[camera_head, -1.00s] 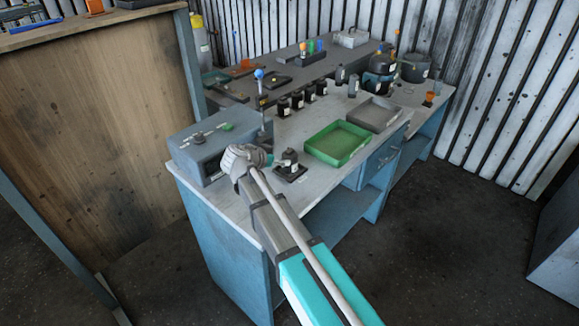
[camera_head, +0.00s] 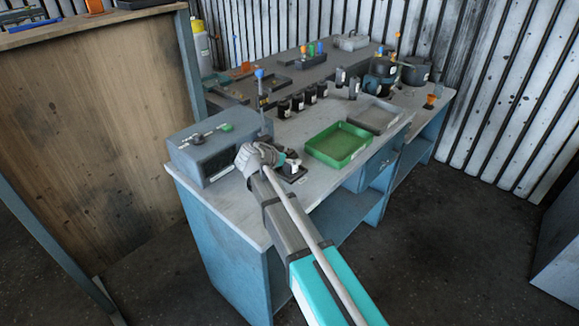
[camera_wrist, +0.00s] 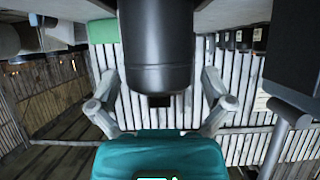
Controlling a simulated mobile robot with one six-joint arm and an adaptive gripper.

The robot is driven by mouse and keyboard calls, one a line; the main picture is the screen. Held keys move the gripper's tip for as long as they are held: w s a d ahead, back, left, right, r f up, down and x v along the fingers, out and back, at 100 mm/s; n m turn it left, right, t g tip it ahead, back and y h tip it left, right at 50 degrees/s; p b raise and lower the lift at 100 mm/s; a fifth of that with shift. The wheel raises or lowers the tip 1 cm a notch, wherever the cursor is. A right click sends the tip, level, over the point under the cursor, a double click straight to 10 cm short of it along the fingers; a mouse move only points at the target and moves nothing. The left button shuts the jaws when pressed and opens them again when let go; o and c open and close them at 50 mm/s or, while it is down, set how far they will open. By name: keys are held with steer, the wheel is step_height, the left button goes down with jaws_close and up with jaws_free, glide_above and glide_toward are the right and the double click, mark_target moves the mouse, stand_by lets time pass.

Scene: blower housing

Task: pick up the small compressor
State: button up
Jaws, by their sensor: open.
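The small compressor (camera_head: 292,169) is a dark round body on a flat dark base plate, on the light bench top left of the green tray. In the head view it is partly hidden by my gripper (camera_head: 285,160), which is right at it. In the wrist view a black cylindrical body, apparently the compressor (camera_wrist: 155,45), reaches down between the two spread fingers of my gripper (camera_wrist: 160,105). The fingers are open, with visible gaps on both sides of it. Whether any finger touches it cannot be told.
A grey box unit (camera_head: 215,148) stands close on the left. A green tray (camera_head: 338,158) and a grey tray (camera_head: 374,128) lie to the right. Several small black containers (camera_head: 310,95) stand in a row behind. Bare bench top lies between the containers and my gripper.

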steer(key=shift+w+d+f, duration=0.15)
steer(key=shift+w, duration=0.05)
stand_by(0.5)
steer(key=c, duration=1.2)
steer(key=shift+r, duration=0.25)
step_height(320, 180, up, 2)
steer(key=shift+r+p, duration=0.1)
steer(key=shift+p, duration=1.15)
steer(key=s+r+p, duration=0.3)
steer(key=s, duration=0.1)
steer(key=s+a+r+p, duration=0.1)
steer(key=s+r+p, duration=0.3)
steer(key=s, duration=0.1)
steer(key=s+r+p, duration=0.3)
steer(key=s, duration=0.2)
steer(key=shift+a+r, duration=0.2)
steer(key=shift+a, duration=0.1)
